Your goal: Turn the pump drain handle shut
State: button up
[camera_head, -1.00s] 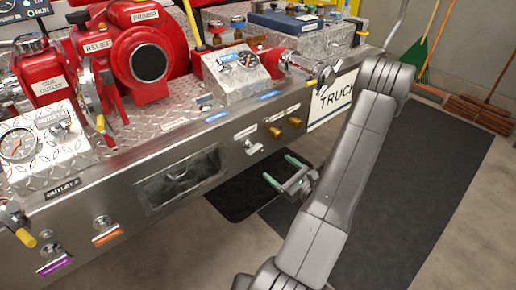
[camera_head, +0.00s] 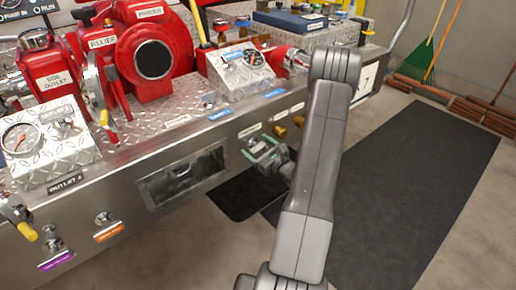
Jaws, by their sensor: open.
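My gripper (camera_head: 261,147) is open at the front face of the steel panel (camera_head: 222,131), its two green-tipped fingers pointing towards the panel. A small silver handle (camera_head: 256,146) on that face shows between or just behind the fingertips, below a small white label (camera_head: 249,131). The label is too small to read, so I cannot tell for sure that this is the pump drain handle. I cannot tell whether the fingers touch it. My arm hides part of the panel to the right.
Two brass knobs (camera_head: 280,131) sit just right of the silver handle. A dark recessed window (camera_head: 182,178) is to its left. Handles with orange (camera_head: 109,233) and purple (camera_head: 56,261) labels are farther left. A dark mat (camera_head: 400,185) covers open floor at right.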

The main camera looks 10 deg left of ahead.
jog(key=c, duration=1)
jog(key=shift+m, duration=1.3)
jog(key=o, duration=1)
jog(key=shift+d, duration=0.1)
jog(key=p+v, duration=0.1)
jog(key=v, duration=1.2)
jog(key=shift+s+d, duration=0.25)
